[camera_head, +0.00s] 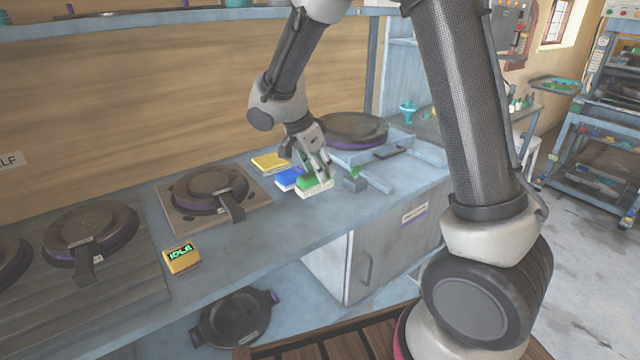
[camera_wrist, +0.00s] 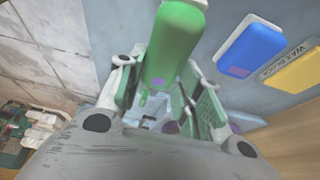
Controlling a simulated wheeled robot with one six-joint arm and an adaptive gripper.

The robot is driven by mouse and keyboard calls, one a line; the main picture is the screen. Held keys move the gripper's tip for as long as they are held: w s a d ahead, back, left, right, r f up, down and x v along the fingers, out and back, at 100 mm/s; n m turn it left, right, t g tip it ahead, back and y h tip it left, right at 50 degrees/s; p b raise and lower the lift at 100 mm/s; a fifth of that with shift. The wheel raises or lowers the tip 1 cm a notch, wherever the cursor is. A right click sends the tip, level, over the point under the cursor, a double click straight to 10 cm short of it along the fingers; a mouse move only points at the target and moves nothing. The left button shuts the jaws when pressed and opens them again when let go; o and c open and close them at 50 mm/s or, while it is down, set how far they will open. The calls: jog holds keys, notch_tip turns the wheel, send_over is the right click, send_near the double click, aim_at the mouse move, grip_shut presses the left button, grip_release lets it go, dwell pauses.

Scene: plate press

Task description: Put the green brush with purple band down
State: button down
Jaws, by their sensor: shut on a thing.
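The green brush (camera_head: 309,183) is in my gripper (camera_head: 320,165), low over the counter beside a blue brush. In the wrist view the green brush (camera_wrist: 175,40) sits between the two fingers of my gripper (camera_wrist: 172,100), with a small purple mark on it. My gripper is shut on it. Whether the brush touches the counter I cannot tell. The blue brush (camera_head: 289,178) lies just left of it, and it also shows in the wrist view (camera_wrist: 251,50). Much of the purple band is hidden.
A yellow block (camera_head: 270,162) lies behind the blue brush, near a label. Another round press (camera_head: 352,128) stands behind my gripper. The counter (camera_head: 260,235) is clear in front.

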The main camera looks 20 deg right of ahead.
jog(key=shift+a+f, duration=0.1)
jog(key=shift+f, duration=1.9)
jog(key=shift+f, duration=0.1)
jog(key=c, duration=1)
grip_release()
jog(key=shift+o, duration=0.2)
